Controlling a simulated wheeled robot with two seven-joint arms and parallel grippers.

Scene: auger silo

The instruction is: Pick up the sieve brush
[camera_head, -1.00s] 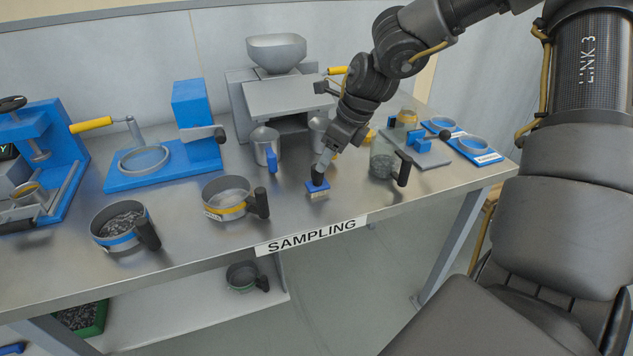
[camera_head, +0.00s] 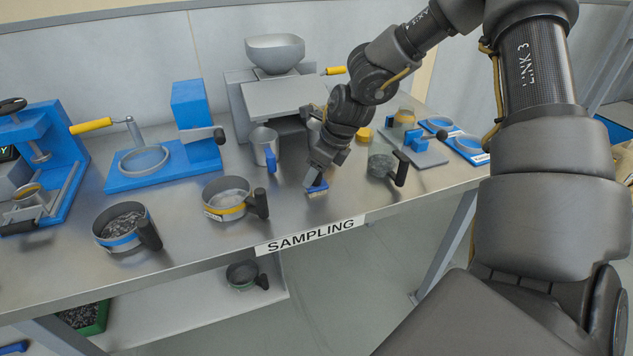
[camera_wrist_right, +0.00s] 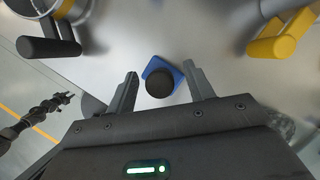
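The sieve brush has a blue block with pale bristles and stands on the metal bench in the head view (camera_head: 317,190). In the right wrist view its round black knob (camera_wrist_right: 160,84) shows above the blue block (camera_wrist_right: 176,73). My right gripper (camera_head: 314,181) is down at the brush, hiding the knob in the head view. In the right wrist view the right gripper (camera_wrist_right: 160,71) is open, one finger on each side of the knob, with gaps visible. A small dark arm with a gripper (camera_wrist_right: 63,98), seemingly my left, shows at the left there; its finger state is unclear.
A yellow-banded sieve (camera_head: 226,198) with a black handle and a metal jug (camera_head: 265,147) with a blue handle stand left of the brush. A dark-handled glassy container (camera_head: 381,166) stands right. The bench's front edge with the SAMPLING label (camera_head: 311,234) is close.

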